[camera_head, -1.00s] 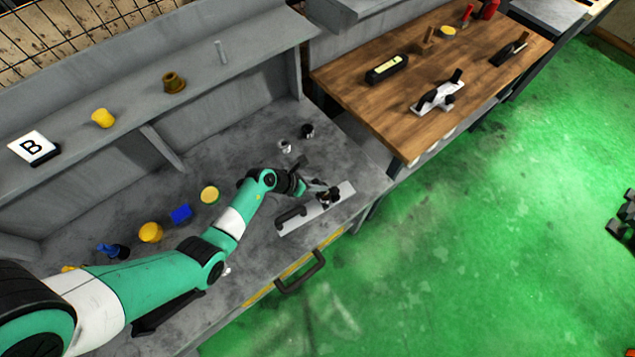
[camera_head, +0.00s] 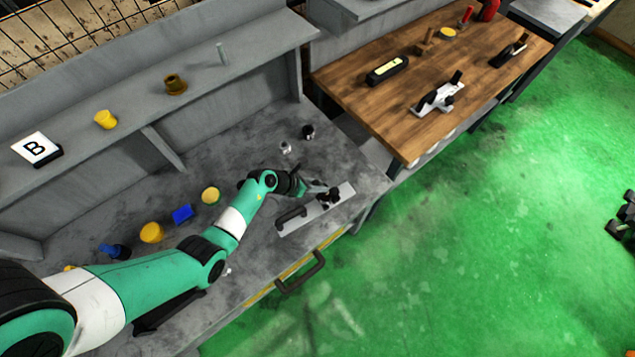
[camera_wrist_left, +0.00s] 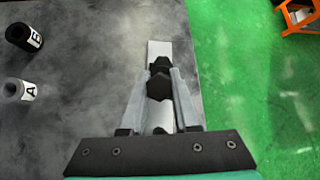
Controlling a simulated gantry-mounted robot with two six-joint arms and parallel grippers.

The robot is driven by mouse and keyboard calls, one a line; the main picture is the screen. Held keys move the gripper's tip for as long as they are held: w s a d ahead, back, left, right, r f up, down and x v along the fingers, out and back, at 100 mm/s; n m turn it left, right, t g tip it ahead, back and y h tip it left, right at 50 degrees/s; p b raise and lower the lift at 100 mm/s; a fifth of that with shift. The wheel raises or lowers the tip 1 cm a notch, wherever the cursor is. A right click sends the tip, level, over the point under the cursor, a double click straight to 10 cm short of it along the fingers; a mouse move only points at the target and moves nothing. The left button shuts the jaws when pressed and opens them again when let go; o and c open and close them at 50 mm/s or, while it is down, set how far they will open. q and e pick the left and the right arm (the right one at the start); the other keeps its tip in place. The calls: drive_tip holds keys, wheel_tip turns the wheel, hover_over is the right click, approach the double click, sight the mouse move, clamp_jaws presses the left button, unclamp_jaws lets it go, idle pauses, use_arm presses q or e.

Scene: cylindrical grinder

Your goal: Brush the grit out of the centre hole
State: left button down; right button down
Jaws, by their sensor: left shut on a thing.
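My left gripper (camera_head: 322,188) reaches over a flat pale metal plate (camera_head: 345,189) near the front right edge of the grey bench. In the left wrist view its fingers (camera_wrist_left: 160,82) are closed on a dark, faceted, knob-like part (camera_wrist_left: 159,80) above the plate (camera_wrist_left: 159,50). I cannot tell whether this part is fixed to the plate. Two short cylinders with end holes stand behind: a dark one marked B (camera_wrist_left: 24,37) and a grey one marked A (camera_wrist_left: 18,90). No brush or grit can be made out. My right gripper is not in view.
A black handle (camera_head: 291,214) sits on the plate's left part. A blue block (camera_head: 182,214) and yellow round pieces (camera_head: 151,232) lie along my arm. A wooden table (camera_head: 380,115) with tools stands to the right. The bench's middle back is clear.

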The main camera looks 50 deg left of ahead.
use_arm(q)
drive_tip(key=shift+s+d+p, duration=0.25)
drive_tip(key=shift+s+p, duration=0.15)
drive_tip(key=shift+p, duration=0.2)
drive_tip(key=shift+s+d, duration=0.1)
drive_tip(key=shift+s, duration=0.05)
drive_tip(key=shift+w+a, duration=0.25)
drive_tip(key=shift+w, duration=0.15)
drive_tip(key=shift+w+a, duration=0.1)
